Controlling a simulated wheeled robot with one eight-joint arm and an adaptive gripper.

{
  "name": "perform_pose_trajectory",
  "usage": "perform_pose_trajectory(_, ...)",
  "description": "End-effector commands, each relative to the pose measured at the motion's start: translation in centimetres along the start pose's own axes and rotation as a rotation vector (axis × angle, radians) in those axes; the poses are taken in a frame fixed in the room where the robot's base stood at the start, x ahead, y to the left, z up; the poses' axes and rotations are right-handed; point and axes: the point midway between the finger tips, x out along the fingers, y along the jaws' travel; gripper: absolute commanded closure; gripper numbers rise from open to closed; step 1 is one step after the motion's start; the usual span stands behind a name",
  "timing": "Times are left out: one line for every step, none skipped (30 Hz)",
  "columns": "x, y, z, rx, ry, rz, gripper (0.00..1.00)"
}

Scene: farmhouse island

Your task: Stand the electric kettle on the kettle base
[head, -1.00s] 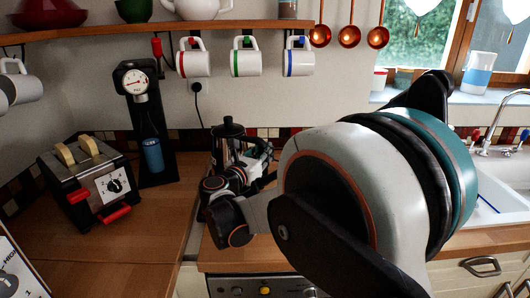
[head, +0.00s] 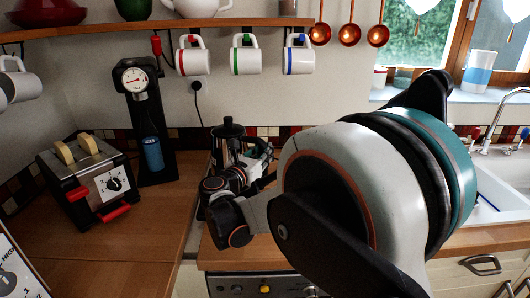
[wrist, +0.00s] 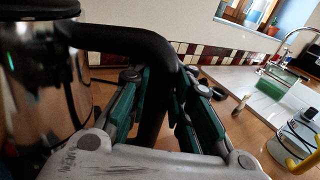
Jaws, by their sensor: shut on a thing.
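The electric kettle (head: 228,132), shiny metal with a black lid and handle, shows upright in the head view behind my arm, near the wall. In the wrist view the kettle (wrist: 30,95) fills the left side, and its black handle runs between my fingers. My gripper (wrist: 168,80) is shut on that handle; in the head view it (head: 260,158) is partly hidden by my arm. I cannot make out the kettle base in either view. The kettle's underside is hidden, so I cannot tell what it rests on.
A toaster (head: 91,180) and a black machine with a gauge (head: 148,125) stand to the left. Mugs (head: 246,60) hang under the shelf (head: 130,28) above. A cord runs down from a wall socket (head: 196,86). The wrist view shows a green sponge (wrist: 270,88) at right.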

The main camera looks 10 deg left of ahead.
Motion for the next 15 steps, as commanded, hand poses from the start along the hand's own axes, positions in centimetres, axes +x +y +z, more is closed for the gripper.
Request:
perform_pose_trajectory(0.0, 0.01, -0.04, 0.001, -0.001, 0.0, 1.0)
perform_pose_trajectory(0.0, 0.01, -0.09, 0.001, -0.001, 0.0, 1.0)
perform_pose_trajectory(0.0, 0.01, -0.15, 0.001, -0.001, 0.0, 1.0)
perform_pose_trajectory(0.0, 0.01, -0.2, 0.001, -0.001, 0.0, 1.0)
perform_pose_trajectory(0.0, 0.01, -0.24, 0.001, -0.001, 0.0, 1.0)
perform_pose_trajectory(0.0, 0.01, -0.3, 0.001, -0.001, 0.0, 1.0)
perform_pose_trajectory(0.0, 0.01, -0.35, 0.001, -0.001, 0.0, 1.0)
perform_pose_trajectory(0.0, 0.01, -0.39, 0.001, -0.001, 0.0, 1.0)
perform_pose_trajectory(0.0, 0.01, -0.35, 0.001, -0.001, 0.0, 0.79)
perform_pose_trajectory(0.0, 0.01, -0.34, 0.001, -0.001, 0.0, 0.73)
perform_pose_trajectory(0.0, 0.02, -0.34, 0.001, -0.001, 0.0, 0.66)
perform_pose_trajectory(0.0, 0.01, -0.34, 0.001, -0.001, 0.0, 0.57)
perform_pose_trajectory(0.0, 0.01, -0.35, 0.001, -0.001, 0.0, 0.57)
perform_pose_trajectory(0.0, 0.01, -0.35, 0.001, -0.001, 0.0, 0.57)
perform_pose_trajectory(0.0, 0.01, -0.36, 0.0, -0.001, 0.0, 0.57)
